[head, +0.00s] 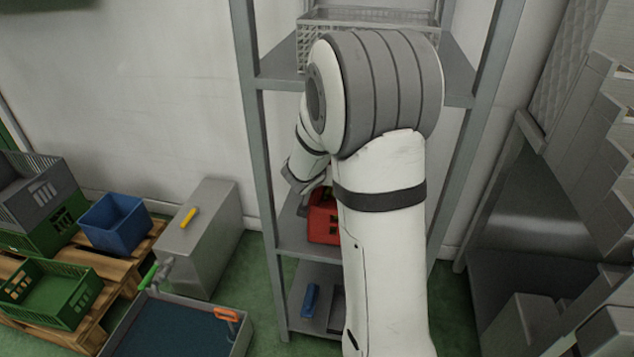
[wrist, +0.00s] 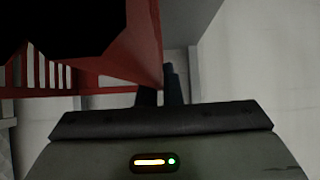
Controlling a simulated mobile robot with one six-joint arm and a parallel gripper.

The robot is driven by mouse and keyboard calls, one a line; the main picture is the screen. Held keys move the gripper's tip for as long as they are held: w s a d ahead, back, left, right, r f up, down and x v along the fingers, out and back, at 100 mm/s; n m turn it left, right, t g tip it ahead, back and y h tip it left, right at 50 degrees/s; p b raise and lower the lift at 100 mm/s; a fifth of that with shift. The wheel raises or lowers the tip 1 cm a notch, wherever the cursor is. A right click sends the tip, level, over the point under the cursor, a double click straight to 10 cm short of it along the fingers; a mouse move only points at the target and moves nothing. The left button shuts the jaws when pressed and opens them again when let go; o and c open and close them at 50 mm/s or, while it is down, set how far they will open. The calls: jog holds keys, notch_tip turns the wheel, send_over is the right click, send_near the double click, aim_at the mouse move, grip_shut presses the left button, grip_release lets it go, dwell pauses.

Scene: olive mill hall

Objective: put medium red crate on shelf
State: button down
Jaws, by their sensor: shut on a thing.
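The red crate (head: 322,224) is inside the grey shelf rack, at the level of its middle board (head: 289,236). My arm hides its right side in the head view. I cannot tell whether its bottom rests on the board or hangs just above it. In the wrist view the red crate (wrist: 150,45) fills the upper left, with a slotted side and a dark interior. My gripper (wrist: 160,97) is shut on the crate's wall near a corner. In the head view my gripper (head: 313,188) is at the crate's upper edge, partly hidden by my arm.
A light grey crate (head: 318,50) sits on the upper board (head: 277,84). A small blue object (head: 311,300) lies on the lowest board. At left are a pallet with green, grey and blue crates (head: 115,222), a metal box (head: 205,240) and a blue-floored basin. Metal machinery stands at right.

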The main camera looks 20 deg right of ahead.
jog(key=shift+f, duration=0.45)
jog(key=shift+f+b, duration=0.15)
jog(key=shift+b, duration=0.15)
jog(key=c, duration=1.6)
grip_release()
